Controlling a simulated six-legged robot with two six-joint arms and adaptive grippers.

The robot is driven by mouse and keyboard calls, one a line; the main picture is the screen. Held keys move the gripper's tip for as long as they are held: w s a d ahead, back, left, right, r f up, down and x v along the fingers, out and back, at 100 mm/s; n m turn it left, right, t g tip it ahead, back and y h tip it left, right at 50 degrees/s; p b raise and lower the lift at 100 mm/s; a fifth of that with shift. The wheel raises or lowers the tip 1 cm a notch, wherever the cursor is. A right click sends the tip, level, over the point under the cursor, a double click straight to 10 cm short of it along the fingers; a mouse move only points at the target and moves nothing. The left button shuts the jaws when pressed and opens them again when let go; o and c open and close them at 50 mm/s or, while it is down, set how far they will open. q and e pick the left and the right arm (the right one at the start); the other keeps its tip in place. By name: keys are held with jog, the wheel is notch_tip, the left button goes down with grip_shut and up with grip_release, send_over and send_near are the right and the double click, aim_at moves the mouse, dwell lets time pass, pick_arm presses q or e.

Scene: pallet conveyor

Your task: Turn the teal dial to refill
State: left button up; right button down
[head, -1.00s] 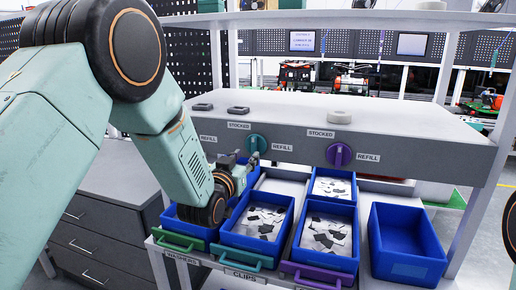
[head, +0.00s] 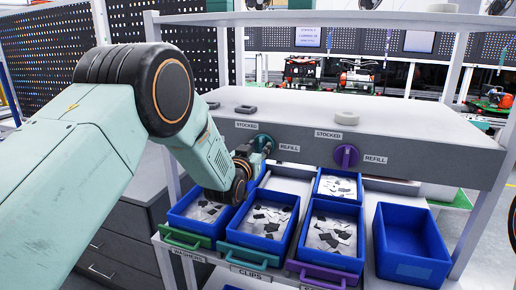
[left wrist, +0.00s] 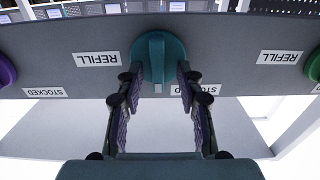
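The teal dial (head: 263,141) is on the grey front panel of the shelf, partly hidden by my left gripper (head: 257,153) in the head view. The left wrist view, upside down, shows the teal dial (left wrist: 160,50) with its raised grip bar upright in the picture. My left gripper (left wrist: 160,77) is open, with one finger on each side of the bar's lower end. Contact cannot be told. A REFILL label (left wrist: 97,59) is left of the dial there, and a STOCKED label (left wrist: 197,90) is partly behind the right finger. My right gripper is not in view.
A purple dial (head: 346,156) is on the same panel to the right. Below are blue bins of dark and pale pieces, including the clips bin (head: 245,240), and an empty blue bin (head: 410,268).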

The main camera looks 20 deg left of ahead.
pick_arm(q)
jog(key=shift+w+f, duration=0.1)
jog(key=shift+w, duration=0.05)
jog(key=shift+c, duration=0.2)
jog(key=shift+w, duration=0.1)
jog(key=shift+c, duration=0.7)
jog(key=shift+s+d+r, duration=0.2)
jog(key=shift+s, duration=0.1)
jog(key=c, duration=0.5)
grip_shut()
jog(key=shift+a, duration=0.1)
